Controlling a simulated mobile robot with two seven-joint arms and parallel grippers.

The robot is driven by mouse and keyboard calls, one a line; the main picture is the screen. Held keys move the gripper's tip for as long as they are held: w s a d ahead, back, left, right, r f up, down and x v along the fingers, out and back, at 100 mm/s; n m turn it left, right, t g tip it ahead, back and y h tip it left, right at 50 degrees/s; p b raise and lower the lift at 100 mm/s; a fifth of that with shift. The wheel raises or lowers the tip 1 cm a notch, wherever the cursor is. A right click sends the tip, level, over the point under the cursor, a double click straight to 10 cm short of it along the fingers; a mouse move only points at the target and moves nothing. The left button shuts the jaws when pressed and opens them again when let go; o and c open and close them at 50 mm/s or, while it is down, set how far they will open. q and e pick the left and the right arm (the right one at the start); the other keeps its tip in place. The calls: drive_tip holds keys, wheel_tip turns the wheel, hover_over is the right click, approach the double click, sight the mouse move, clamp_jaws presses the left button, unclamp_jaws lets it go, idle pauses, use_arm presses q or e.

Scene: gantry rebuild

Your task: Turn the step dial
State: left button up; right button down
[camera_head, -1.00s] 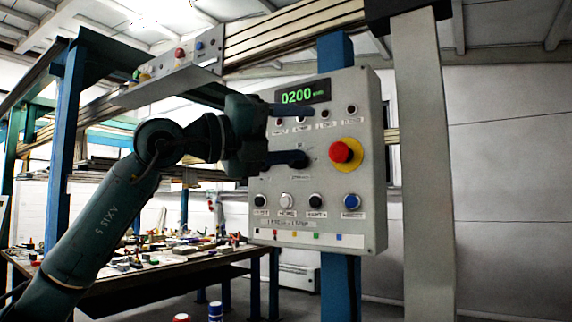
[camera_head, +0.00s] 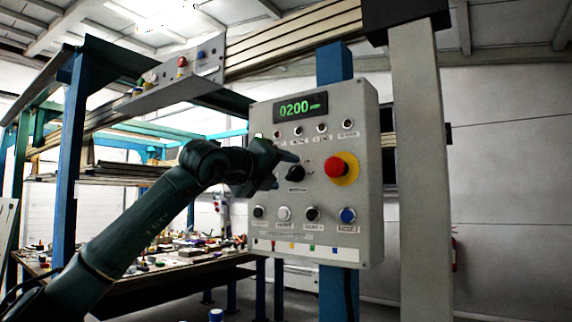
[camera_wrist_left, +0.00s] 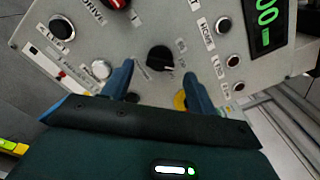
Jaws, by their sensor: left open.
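The step dial (camera_head: 296,174) is a black knob on the grey control panel (camera_head: 368,120), left of the red button. In the left wrist view the dial (camera_wrist_left: 160,58) shows a pale pointer mark, with small labels around it. My left gripper (camera_head: 280,170) is open at the panel's left side, close to the dial. In the left wrist view its two blue fingers (camera_wrist_left: 158,70) are spread, with the dial between and slightly beyond their tips. No contact with the dial shows. The green display (camera_head: 301,107) reads 0200. My right gripper is not in view.
A red mushroom button (camera_head: 335,167) on a yellow ring sits right of the dial. A row of push buttons (camera_head: 284,213) lies below, and small round fittings (camera_head: 299,130) above. A cluttered workbench (camera_head: 190,262) stands behind my arm. A pale column (camera_head: 420,160) stands right of the panel.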

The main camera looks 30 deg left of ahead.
sight(294, 173)
use_arm(q)
drive_tip(key=shift+w+d+p, duration=0.2)
drive_tip(key=shift+w+p, duration=0.1)
drive_tip(key=shift+w, duration=1)
drive_tip(key=shift+c, duration=0.4)
drive_tip(key=c, duration=0.9)
